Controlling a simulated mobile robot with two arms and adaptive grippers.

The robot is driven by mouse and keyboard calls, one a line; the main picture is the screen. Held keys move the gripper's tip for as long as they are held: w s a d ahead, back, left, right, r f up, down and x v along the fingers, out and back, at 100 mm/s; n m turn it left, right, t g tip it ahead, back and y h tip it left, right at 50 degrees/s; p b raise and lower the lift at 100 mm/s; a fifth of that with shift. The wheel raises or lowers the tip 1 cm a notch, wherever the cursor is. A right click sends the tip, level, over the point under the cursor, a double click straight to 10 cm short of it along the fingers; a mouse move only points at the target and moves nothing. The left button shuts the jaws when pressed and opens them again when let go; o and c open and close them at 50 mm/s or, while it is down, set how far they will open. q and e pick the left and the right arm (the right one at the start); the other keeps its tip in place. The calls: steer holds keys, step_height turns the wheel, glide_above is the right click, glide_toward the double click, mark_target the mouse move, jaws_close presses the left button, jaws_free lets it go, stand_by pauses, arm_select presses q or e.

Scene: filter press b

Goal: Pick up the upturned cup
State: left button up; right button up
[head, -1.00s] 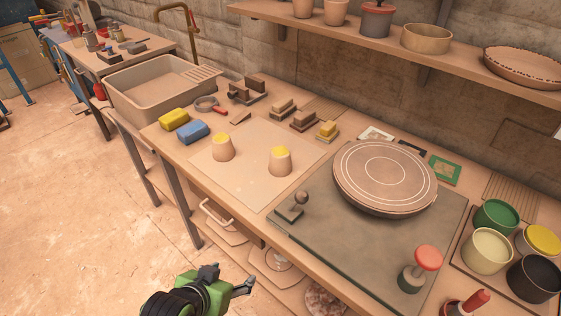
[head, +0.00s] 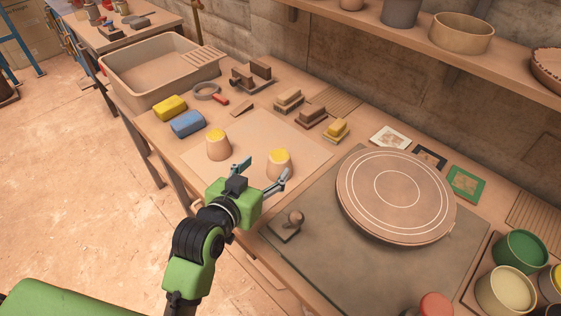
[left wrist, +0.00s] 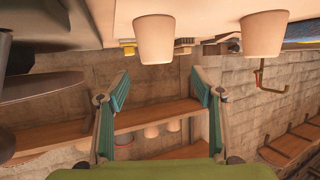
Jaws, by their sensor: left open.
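Two upturned cups, clay-coloured with yellow bases facing up, stand on a pale mat (head: 312,150) on the bench. The nearer right cup (head: 279,163) is just beyond my left gripper (head: 265,170); the other cup (head: 218,145) is farther left. My left gripper is open and empty, its fingers spread toward the right cup. In the left wrist view, which looks inverted, both cups show at the top; one cup (left wrist: 153,40) lines up with the gap between the open fingers (left wrist: 162,80), and the other cup (left wrist: 264,35) is to its right. My right gripper is not in view.
A round wheel plate (head: 395,195) on a dark slab and a small knobbed tool (head: 290,222) are right of the gripper. Blue (head: 188,123) and yellow (head: 169,106) sponges lie left of the cups. Stamp blocks (head: 312,117) stand behind. A shelf (head: 420,55) overhangs the back.

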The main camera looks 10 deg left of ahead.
mark_target(276, 161)
arm_select(q)
steer(key=x, duration=0.2)
steer(key=shift+w+d+f, duration=0.1)
steer(key=shift+w, duration=0.25)
steer(key=shift+w+d+f, duration=0.1)
steer(key=shift+w+f, duration=0.05)
steer(key=shift+w, duration=0.2)
steer(key=shift+w+f, duration=0.1)
steer(key=shift+w, duration=0.1)
steer(key=x, duration=0.4)
steer(key=shift+s+d+f+p, duration=0.1)
steer(key=shift+d+p, duration=0.2)
steer(key=shift+p, duration=0.1)
steer(key=shift+w+f, duration=0.2)
steer(key=shift+w, duration=0.25)
steer(key=c, duration=1.3)
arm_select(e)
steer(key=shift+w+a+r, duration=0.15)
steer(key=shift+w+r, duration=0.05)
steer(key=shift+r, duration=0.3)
